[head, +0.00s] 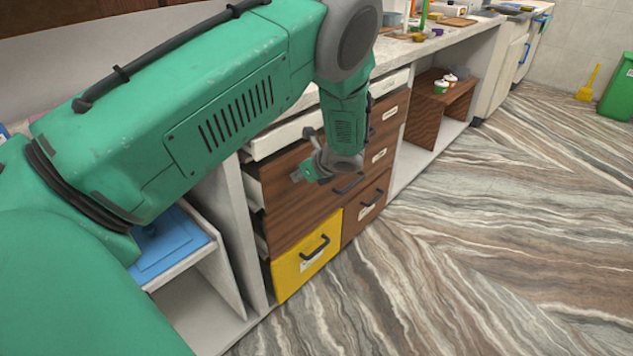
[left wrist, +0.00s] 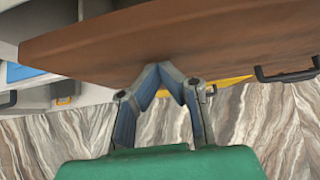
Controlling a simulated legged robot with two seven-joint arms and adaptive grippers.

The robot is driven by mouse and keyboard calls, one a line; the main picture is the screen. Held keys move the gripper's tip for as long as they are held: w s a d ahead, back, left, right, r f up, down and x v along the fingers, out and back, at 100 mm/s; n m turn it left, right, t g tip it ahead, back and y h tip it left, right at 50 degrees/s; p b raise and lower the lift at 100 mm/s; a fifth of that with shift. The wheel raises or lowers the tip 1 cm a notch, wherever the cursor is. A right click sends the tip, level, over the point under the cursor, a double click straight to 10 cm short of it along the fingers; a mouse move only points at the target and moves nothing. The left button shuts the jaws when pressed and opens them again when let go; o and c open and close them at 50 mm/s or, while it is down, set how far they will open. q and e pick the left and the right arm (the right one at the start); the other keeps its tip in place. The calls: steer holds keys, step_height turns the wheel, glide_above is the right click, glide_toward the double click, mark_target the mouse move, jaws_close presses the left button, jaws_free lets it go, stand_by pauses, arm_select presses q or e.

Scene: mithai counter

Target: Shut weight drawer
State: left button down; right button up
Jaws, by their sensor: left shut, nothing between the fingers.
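A wide brown drawer (head: 300,210) in the left column of the counter stands out from its frame; its pale side shows at the left. Its brown front also fills the upper part of the left wrist view (left wrist: 110,48). Which label reads weight is too small to tell. My left gripper (head: 305,170) is shut and empty in front of this drawer's upper part. In the left wrist view its fingertips (left wrist: 171,68) meet at the brown panel, touching or very close. My left arm hides part of the counter. My right gripper is not in view.
A yellow drawer (head: 307,257) with a dark handle sits below. More brown drawers (head: 367,207) stand to the right. An open shelf at left holds a blue item (head: 168,245). A brown wooden stand (head: 428,112) carries small pots. The marbled floor (head: 480,240) is clear.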

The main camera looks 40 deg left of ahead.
arm_select(q)
steer(key=shift+a, duration=1.2)
steer(key=shift+w+r, duration=0.1)
steer(key=shift+r, duration=0.05)
